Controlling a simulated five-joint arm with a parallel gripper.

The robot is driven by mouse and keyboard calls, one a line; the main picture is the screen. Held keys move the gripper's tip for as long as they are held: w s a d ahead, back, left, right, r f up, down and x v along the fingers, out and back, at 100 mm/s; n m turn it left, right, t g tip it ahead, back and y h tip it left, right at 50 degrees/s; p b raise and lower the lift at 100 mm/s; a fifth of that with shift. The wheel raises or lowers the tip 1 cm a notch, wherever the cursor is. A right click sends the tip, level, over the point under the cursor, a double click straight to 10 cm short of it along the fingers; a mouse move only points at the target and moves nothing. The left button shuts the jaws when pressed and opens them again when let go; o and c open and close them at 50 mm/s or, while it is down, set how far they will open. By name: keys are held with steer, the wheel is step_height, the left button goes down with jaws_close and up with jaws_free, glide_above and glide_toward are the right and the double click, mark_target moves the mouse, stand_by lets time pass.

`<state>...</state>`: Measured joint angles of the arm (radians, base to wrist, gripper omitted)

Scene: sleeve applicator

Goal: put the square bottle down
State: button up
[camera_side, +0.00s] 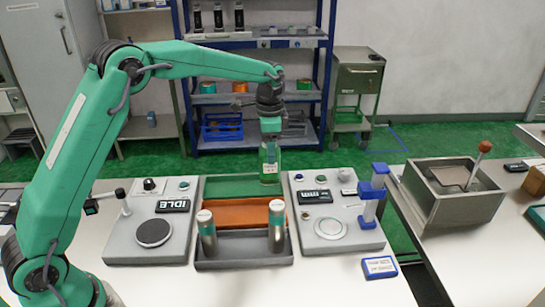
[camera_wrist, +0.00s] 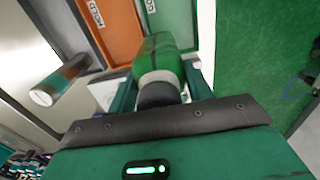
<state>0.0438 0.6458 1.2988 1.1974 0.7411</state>
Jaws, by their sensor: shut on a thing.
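The square bottle is green and see-through; in the side view (camera_side: 270,168) it hangs upright below my gripper (camera_side: 270,143), at the back right of the green tray (camera_side: 225,187). I cannot tell whether its base touches the tray. In the wrist view the bottle (camera_wrist: 163,58) has a pale collar and a dark cap pointing toward the camera. My gripper (camera_wrist: 162,92) is shut on it, with a green finger on each side.
An orange tray (camera_side: 236,226) and a grey tray (camera_side: 245,251) lie in front of the green one. Grey consoles flank the trays, one with a dark disc (camera_side: 154,232), one with a blue post (camera_side: 371,196).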

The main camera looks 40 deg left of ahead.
step_height(320, 180, down, 6)
steer(key=w+a, duration=0.1)
steer(key=a, duration=0.1)
steer(key=shift+w+a, duration=0.3)
steer(key=shift+w, duration=0.05)
stand_by(0.3)
steer(key=o, duration=1.3)
steer(key=shift+f, duration=0.1)
step_height(320, 180, up, 12)
steer(key=shift+r, duration=0.2)
steer(key=shift+s, duration=0.1)
